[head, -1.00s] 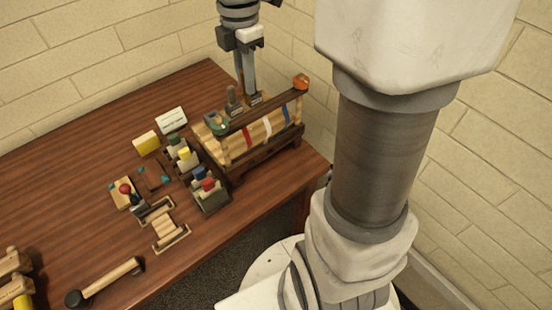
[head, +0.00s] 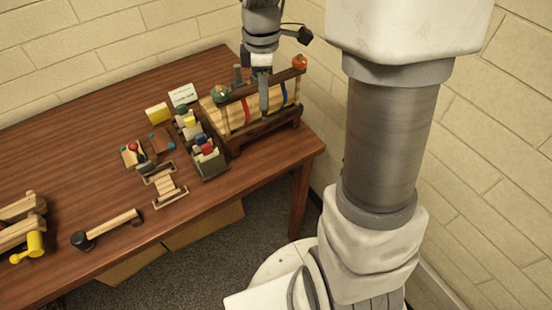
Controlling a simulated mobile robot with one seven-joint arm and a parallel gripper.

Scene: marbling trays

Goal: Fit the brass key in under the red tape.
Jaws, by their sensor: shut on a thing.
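The red tape (head: 246,111) runs as a narrow upright band down the pale slatted front of a wooden rack (head: 230,147). A blue tape (head: 284,94) runs down the same front, farther right. My gripper (head: 264,112) points down before the rack's front, between the red and blue tapes, just right of the red one. It covers the place between them. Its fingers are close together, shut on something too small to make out. I cannot pick out the brass key, nor tell whether the fingers touch the rack.
An orange knob (head: 299,62) and a green knob (head: 219,93) top the rack's ends. Left of it stand a caddy of coloured bottles (head: 210,170), a yellow block (head: 157,113) and a white card (head: 183,95). A mallet (head: 108,228) lies near the front edge.

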